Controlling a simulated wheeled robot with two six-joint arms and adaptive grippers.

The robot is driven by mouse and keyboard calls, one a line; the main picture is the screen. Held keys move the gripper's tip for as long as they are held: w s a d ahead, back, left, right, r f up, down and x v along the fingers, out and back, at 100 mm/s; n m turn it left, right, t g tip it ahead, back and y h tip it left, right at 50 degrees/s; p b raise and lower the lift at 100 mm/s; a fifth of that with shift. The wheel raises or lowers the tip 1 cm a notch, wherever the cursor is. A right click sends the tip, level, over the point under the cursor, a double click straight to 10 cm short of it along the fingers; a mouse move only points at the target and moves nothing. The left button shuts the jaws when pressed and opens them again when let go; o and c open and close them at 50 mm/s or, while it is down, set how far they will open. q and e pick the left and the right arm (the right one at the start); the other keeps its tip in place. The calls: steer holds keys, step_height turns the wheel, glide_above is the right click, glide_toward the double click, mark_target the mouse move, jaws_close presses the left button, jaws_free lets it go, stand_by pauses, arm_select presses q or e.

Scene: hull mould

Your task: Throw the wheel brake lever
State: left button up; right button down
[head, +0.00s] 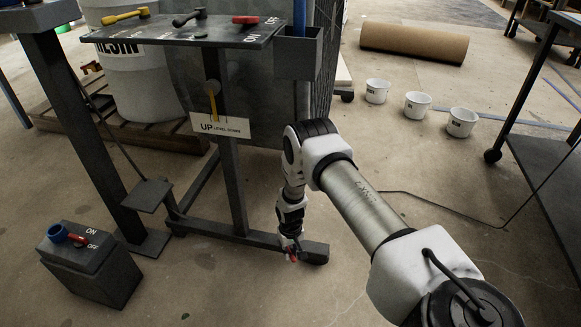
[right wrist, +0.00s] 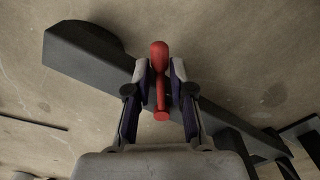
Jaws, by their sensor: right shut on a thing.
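The wheel brake lever is a small red lever (right wrist: 160,90) with a rounded end, low at the foot of the stand. In the right wrist view it stands between the two fingers of my right gripper (right wrist: 160,80), which is shut on it. The lever lies across the dark foot beam (right wrist: 85,55). In the head view my right gripper (head: 292,250) reaches down to the right end of the foot beam (head: 318,254), and only a bit of red shows at its tips. The lever's base is mostly hidden by the gripper there. My left gripper is out of view.
Above is a panel (head: 200,32) with yellow, black and red levers, and an UP/LEVEL/DOWN plate (head: 222,127) hangs below it. A dark ON/OFF box (head: 88,265) stands on the floor at left. White buckets (head: 417,104) and a brown roll (head: 413,42) lie beyond.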

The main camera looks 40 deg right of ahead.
steer(key=c, duration=1.1)
jaws_free()
steer(key=shift+s+d+f, duration=0.1)
step_height(320, 180, up, 8)
steer(key=shift+f, duration=0.2)
